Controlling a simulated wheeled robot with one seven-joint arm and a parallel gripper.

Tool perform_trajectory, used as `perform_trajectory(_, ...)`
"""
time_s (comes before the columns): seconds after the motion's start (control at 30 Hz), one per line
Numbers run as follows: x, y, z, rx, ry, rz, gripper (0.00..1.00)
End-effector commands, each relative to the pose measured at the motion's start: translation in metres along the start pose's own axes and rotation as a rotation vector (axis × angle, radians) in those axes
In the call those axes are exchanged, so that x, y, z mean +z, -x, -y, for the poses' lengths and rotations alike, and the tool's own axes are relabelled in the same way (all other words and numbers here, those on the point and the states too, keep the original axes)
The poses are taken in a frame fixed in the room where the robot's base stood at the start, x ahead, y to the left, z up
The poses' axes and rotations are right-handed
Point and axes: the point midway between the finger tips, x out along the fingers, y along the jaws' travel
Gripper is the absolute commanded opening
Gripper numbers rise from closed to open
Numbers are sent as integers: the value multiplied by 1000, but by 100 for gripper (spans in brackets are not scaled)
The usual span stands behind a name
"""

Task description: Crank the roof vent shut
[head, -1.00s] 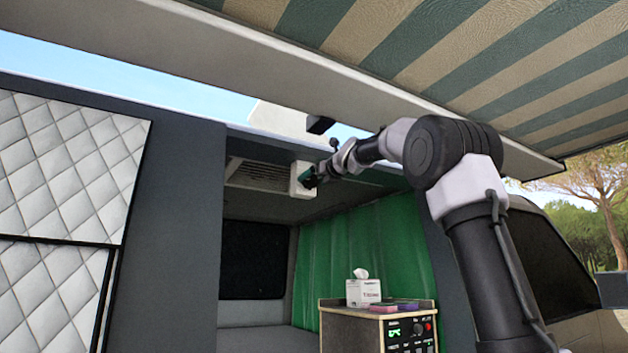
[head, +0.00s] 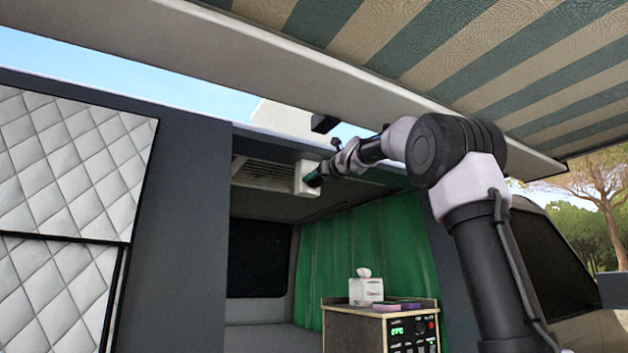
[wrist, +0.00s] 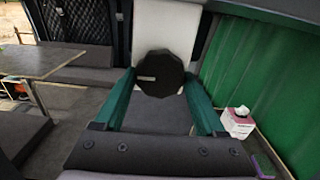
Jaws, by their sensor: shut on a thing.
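The roof vent's pale slatted grille (head: 262,174) is set in the van ceiling, with a white housing (head: 301,171) at its right end. A pale panel (head: 285,116) stands tilted above the roof edge; it looks like the raised vent lid. My gripper (head: 313,178) is up at the white housing. In the wrist view, a black many-sided knob (wrist: 160,74) with a small light mark sits in front of the white housing (wrist: 165,28). The green fingers of my gripper (wrist: 160,90) are on either side of the knob, shut on it. The exact finger contact is hard to see.
A cabinet (head: 354,328) with a control panel stands below, bearing a tissue box (head: 366,291) and small purple items. A green curtain (head: 370,245) hangs behind it. The roof edge and striped awning (head: 470,60) are close above my arm. A table (wrist: 40,60) shows in the wrist view.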

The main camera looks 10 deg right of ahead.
Motion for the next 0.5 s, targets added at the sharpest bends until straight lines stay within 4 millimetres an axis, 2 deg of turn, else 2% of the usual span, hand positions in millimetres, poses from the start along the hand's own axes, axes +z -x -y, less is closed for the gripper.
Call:
perform_trajectory(0.03,7,2,-5,6,20,12,17)
perform_trajectory(0.5,8,1,-4,0,385,14,16)
